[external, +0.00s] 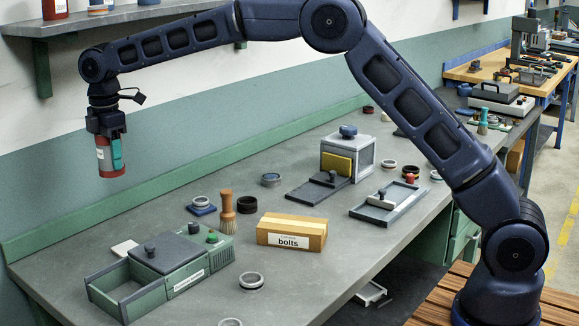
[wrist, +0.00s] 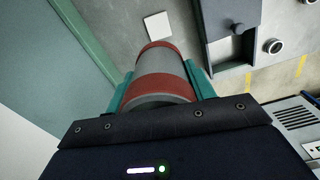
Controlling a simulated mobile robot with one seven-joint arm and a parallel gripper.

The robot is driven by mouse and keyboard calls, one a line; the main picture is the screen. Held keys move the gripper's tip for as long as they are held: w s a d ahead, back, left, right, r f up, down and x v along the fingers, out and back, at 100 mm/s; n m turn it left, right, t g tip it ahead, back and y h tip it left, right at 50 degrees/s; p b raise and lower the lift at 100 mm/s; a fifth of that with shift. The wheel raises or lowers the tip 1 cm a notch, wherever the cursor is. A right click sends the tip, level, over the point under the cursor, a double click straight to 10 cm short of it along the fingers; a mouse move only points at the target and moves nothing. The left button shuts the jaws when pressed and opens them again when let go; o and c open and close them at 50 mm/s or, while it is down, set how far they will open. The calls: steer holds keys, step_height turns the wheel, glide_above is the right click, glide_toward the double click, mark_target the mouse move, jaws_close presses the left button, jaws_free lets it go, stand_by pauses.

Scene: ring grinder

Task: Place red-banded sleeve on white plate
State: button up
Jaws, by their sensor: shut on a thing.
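The red-banded sleeve (external: 103,156) is a grey cylinder with red bands at its ends. My gripper (external: 113,150) is shut on it and holds it upright, high above the left end of the workbench. In the wrist view the sleeve (wrist: 160,78) sits between the teal fingers of my gripper (wrist: 163,92). The white plate (external: 125,249) is a small flat square on the bench at the left, behind the green box. It also shows in the wrist view (wrist: 158,26), lying beyond the sleeve's far end and apart from it.
A green box (external: 128,300) with an open compartment and a grey lid stands just in front of the plate. A brush (external: 228,212), a bolts box (external: 291,232) and several rings stand farther right. A wall shelf (external: 110,18) is above. The air around the sleeve looks clear.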

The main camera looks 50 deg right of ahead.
steer(key=shift+d+f, duration=0.15)
steer(key=shift+d, duration=0.3)
step_height(320, 180, down, 20)
steer(key=shift+r, duration=0.15)
stand_by(0.3)
steer(key=o, duration=1)
steer(key=shift+c, duration=0.2)
step_height(320, 180, up, 12)
